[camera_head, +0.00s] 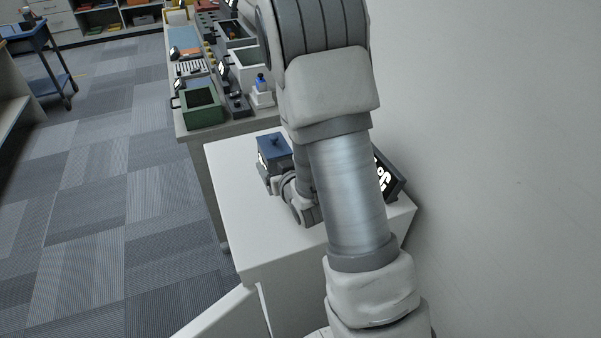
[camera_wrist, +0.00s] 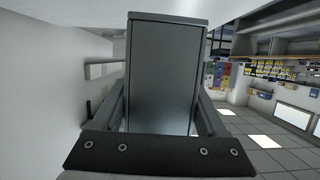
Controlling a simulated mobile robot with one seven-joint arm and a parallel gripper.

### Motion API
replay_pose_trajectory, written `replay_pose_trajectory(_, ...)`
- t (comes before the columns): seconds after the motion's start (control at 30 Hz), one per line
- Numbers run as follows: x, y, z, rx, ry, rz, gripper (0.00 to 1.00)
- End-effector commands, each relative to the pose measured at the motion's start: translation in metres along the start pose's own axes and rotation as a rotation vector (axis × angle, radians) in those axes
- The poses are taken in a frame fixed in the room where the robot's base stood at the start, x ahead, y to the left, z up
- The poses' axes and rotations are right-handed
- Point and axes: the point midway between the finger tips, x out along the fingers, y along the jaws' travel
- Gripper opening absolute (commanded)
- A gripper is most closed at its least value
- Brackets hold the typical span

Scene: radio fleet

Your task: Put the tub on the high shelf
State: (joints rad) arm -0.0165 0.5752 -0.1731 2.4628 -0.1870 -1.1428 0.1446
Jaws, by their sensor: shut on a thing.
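The tub (camera_head: 274,147) is a small blue box with a knob on top, at the far end of my arm in the head view. My gripper (camera_head: 267,178) is shut on it, partly hidden behind my arm. In the wrist view a dark grey box face (camera_wrist: 165,75) fills the space between my fingers (camera_wrist: 160,115). The tub shows over the white cabinet top (camera_head: 240,215); I cannot tell whether it touches it. I cannot pick out the high shelf with certainty.
A dark sign with white letters (camera_head: 390,180) stands right of my arm by the wall. Beyond the cabinet, a long bench holds a green crate (camera_head: 203,122), a blue-capped bottle (camera_head: 261,95) and other bins. Carpet floor (camera_head: 90,190) lies open at left.

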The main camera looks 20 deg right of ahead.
Motion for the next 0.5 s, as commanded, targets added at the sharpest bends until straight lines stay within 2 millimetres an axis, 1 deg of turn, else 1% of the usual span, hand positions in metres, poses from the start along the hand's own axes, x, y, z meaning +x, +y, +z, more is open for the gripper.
replay_pose_trajectory(0.03,-0.004,0.017,-0.006,0.004,0.012,0.006,0.07)
replay_pose_trajectory(0.2,-0.024,0.060,-0.021,0.004,0.015,0.003,0.07)
replay_pose_trajectory(0.3,-0.038,0.082,-0.027,-0.001,0.010,0.008,0.07)
replay_pose_trajectory(0.4,-0.052,0.100,-0.030,-0.007,0.003,0.014,0.07)
replay_pose_trajectory(0.5,-0.062,0.112,-0.031,-0.014,-0.004,0.018,0.07)
